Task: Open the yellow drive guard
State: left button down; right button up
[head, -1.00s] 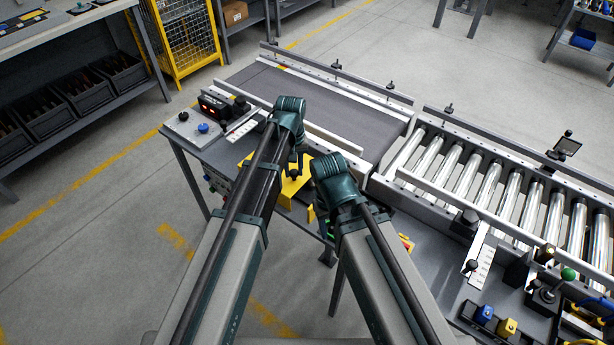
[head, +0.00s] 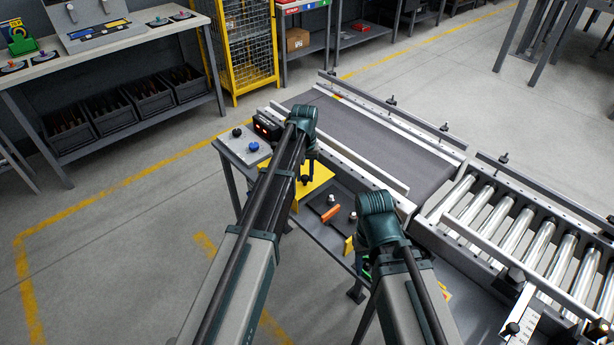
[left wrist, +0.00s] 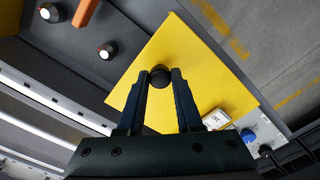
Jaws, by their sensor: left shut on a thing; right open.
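The yellow drive guard (head: 318,172) lies at the bench beside the conveyor, partly hidden by my left arm in the head view. In the left wrist view the yellow guard (left wrist: 205,62) is a flat plate with a round black knob (left wrist: 160,75). My left gripper (left wrist: 160,88) is shut on this knob, with one finger on each side. It also shows in the head view (head: 308,178), over the guard. My right arm's teal wrist is right of the guard; its jaws are hidden behind the arm.
A dark panel right of the guard carries an orange bar (head: 331,214) and white-topped knobs (head: 333,199). A control box with red lights (head: 267,126) and a blue button (head: 253,146) stand at left. The belt (head: 385,150) and rollers (head: 545,235) run behind and right.

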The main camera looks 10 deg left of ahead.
pick_arm(q)
jog(key=c, duration=0.6)
grip_release()
jog(key=shift+r, duration=0.1)
notch_tip(320, 180, up, 14)
jog(key=p, duration=1.3)
jog(key=shift+f+p, duration=0.2)
jog(key=shift+p, duration=0.2)
jog(key=s+d+m, duration=0.2)
jog(key=s+d, duration=0.1)
jog(key=s, duration=0.6)
jog(key=s+d+m, duration=0.1)
jog(key=s+d, duration=0.3)
jog(key=s, duration=0.6)
jog(key=s+d+m+y, duration=0.1)
jog(key=s+d+m, duration=0.1)
jog(key=s, duration=0.7)
jog(key=shift+s+d+m, duration=0.15)
jog(key=shift+d+m, duration=0.15)
jog(key=shift+d, duration=0.4)
